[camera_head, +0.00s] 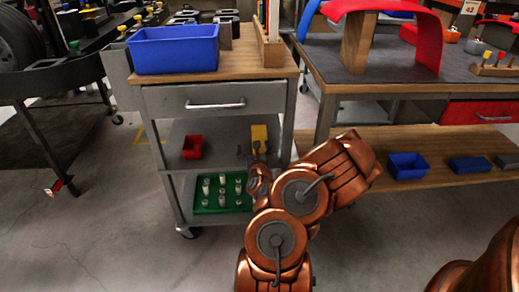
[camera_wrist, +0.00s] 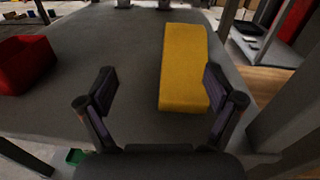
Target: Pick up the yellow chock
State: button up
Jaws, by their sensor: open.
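The yellow chock (camera_wrist: 184,68) lies on the grey middle shelf (camera_wrist: 135,60) of the cart. It is a long wedge-like block, right of centre in the wrist view. In the head view the yellow chock (camera_head: 259,137) shows at the right part of that shelf, just beyond my gripper. My gripper (camera_wrist: 160,88) is open and empty. Its fingers are spread at the near end of the chock; the right finger is close to the chock's right side, the left finger well apart from it. I cannot tell whether the right finger touches it. In the head view my wrist hides most of the gripper.
A red bin (camera_wrist: 26,64) stands left on the same shelf. A closed drawer (camera_head: 214,99) is above it, with a blue bin (camera_head: 175,49) on the cart top. A green tray (camera_head: 222,207) with pegs is below. A grey cart post (camera_wrist: 290,110) stands close on the right.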

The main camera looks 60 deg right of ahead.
aim_at(259, 136)
jog(key=shift+s+d+f+m+h, duration=0.3)
jog(key=shift+s+d+m, duration=0.1)
jog(key=shift+s, duration=0.1)
jog(key=shift+s+d+f+m+h, duration=0.25)
jog(key=shift+s+d+m, duration=0.15)
jog(key=shift+s, duration=0.1)
jog(key=shift+w+d+g+b, duration=0.1)
jog(key=shift+d+g+b, duration=0.15)
jog(key=shift+g+b, duration=0.25)
jog(key=shift+b+x, duration=0.8)
jog(key=shift+w+d+r+t+b, duration=0.15)
jog(key=shift+w+d+r+b, duration=0.2)
jog(key=shift+w+d, duration=0.3)
jog(key=shift+w+d+r+t+b, duration=0.15)
jog(key=shift+w+d+b, duration=0.25)
jog(key=shift+d, duration=0.3)
jog(key=shift+x, duration=1.1)
jog(key=shift+s, duration=0.1)
jog(key=c, duration=1.5)
jog(key=shift+o, duration=0.2)
